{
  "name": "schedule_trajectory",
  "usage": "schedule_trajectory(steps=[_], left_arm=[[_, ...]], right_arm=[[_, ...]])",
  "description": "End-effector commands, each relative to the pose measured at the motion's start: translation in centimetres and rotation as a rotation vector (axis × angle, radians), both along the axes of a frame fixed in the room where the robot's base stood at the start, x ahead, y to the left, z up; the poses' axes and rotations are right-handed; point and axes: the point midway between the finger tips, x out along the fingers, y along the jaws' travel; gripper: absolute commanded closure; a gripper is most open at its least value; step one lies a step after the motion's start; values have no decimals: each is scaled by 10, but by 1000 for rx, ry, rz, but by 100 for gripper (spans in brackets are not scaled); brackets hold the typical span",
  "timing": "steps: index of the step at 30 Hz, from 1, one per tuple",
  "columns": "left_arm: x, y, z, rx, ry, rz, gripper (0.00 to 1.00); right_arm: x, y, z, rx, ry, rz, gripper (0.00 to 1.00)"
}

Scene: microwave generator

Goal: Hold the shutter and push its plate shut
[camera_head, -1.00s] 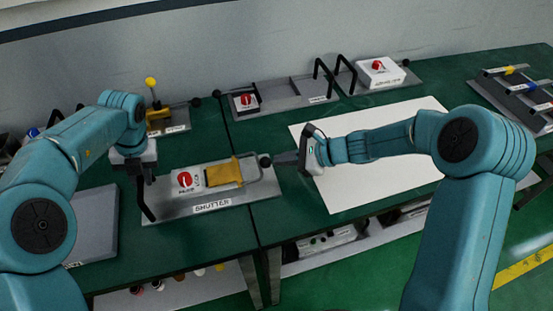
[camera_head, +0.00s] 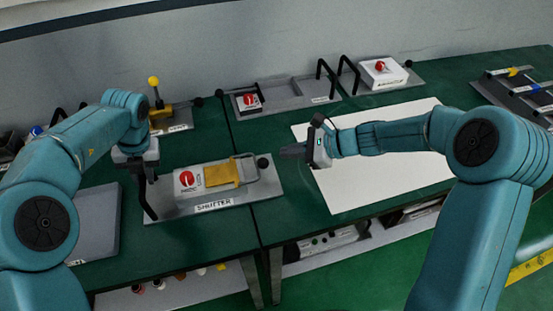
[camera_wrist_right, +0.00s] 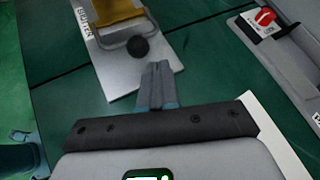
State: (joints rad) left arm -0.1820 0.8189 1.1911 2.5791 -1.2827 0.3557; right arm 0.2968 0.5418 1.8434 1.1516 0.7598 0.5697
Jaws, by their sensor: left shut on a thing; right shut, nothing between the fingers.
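The shutter is a grey base plate (camera_head: 240,197) labelled SHUTTER, with a white block (camera_head: 187,183) bearing a red dial, a yellow plate (camera_head: 222,174) and a bent rod ending in a black knob (camera_head: 263,161). The rod and knob also show in the right wrist view (camera_wrist_right: 138,47). My left gripper (camera_head: 143,172) is shut on the black handle (camera_head: 149,203) at the shutter's left end; its fingers are partly hidden. My right gripper (camera_head: 287,152) is shut and empty, just right of the knob and apart from it. Its closed fingertips show in the wrist view (camera_wrist_right: 156,70).
A white sheet (camera_head: 380,170) lies on the green table right of the shutter. Behind stand a yellow-knobbed device (camera_head: 160,115), a grey tray with black handles (camera_head: 290,95) and a white box with a red dial (camera_head: 384,72). A grey panel (camera_head: 95,225) lies at left.

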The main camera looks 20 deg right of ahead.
Motion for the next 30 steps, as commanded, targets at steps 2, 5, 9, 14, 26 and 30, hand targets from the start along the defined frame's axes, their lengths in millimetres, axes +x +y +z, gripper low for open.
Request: schedule_trajectory(steps=[2,5,9,14,26,30], left_arm=[[-1,-1,-3,-1,4,-1,100],[-1,-1,-3,-1,4,-1,100],[-1,-1,-3,-1,4,-1,100],[-1,-1,-3,-1,4,-1,100],[-1,-1,-3,-1,5,-1,100],[-1,-1,-3,-1,5,-1,100]], right_arm=[[0,-2,1,0,0,0,100],[0,-2,2,0,0,0,100],[0,-2,2,-1,0,0,100],[-4,-10,6,-2,-2,-2,100],[-44,-72,49,-3,-2,-4,100],[-53,-85,58,-1,-2,-2,100]])
